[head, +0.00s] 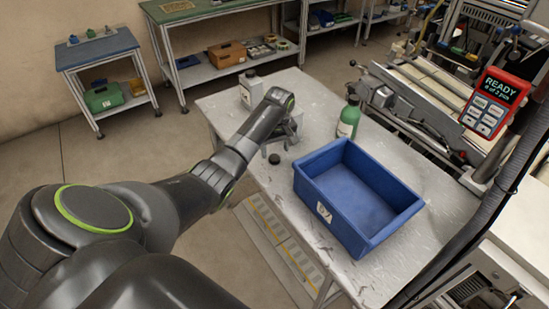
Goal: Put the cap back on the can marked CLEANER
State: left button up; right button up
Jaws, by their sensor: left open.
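A small dark round cap (275,158) lies on the grey metal table (310,95), left of the blue crate. My left gripper (282,144) is open and empty, close above and behind the cap, with its fingers pointing down; I see no contact with it. A pale can (246,97) with a dark top stands upright behind my left arm, which partly hides it. A green bottle (348,121) with a white label stands upright at the table's right side. The writing on both is too small to read, so I cannot tell which is marked CLEANER. My right gripper is not in view.
An empty blue crate (322,211) takes up the table's front middle. A machine with a conveyor (427,92) and a red display panel (496,97) stand on the right. Shelving (205,72) and a small side table (97,48) stand behind. The table's back middle is clear.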

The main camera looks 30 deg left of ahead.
aim_at(275, 157)
pick_arm(q)
jog(key=shift+a+f, duration=0.15)
jog(key=shift+f, duration=1.6)
jog(key=c, duration=1)
